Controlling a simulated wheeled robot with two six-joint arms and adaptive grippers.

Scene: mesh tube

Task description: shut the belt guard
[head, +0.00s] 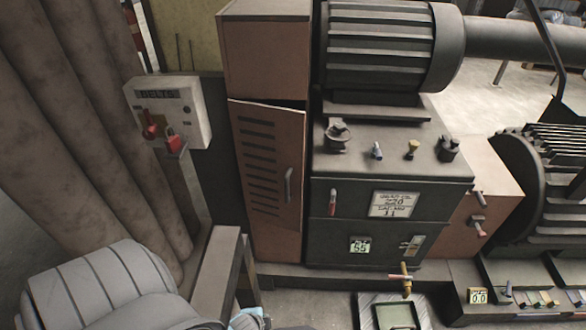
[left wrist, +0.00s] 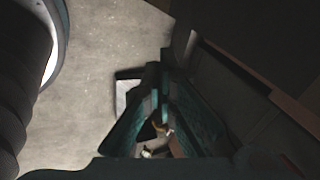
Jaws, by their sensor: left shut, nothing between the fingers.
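The belt guard (head: 265,165) appears to be the brown louvred door on the tall narrow cabinet in the head view. It has a grey vertical handle (head: 289,186) near its right edge. Its top edge slants, with a dark gap above it, so it looks slightly ajar. My left gripper (left wrist: 158,82) is shut and empty in the left wrist view, its teal fingers together above the floor. In the head view my left arm is at the bottom left, below and left of the door. My right gripper is not in view.
A white box marked BELTS (head: 170,108) with red parts stands left of the cabinet, before a brown curtain (head: 95,120). A dark machine (head: 390,170) with knobs and levers adjoins the door's right side. A brass tap (head: 404,278) projects low in front.

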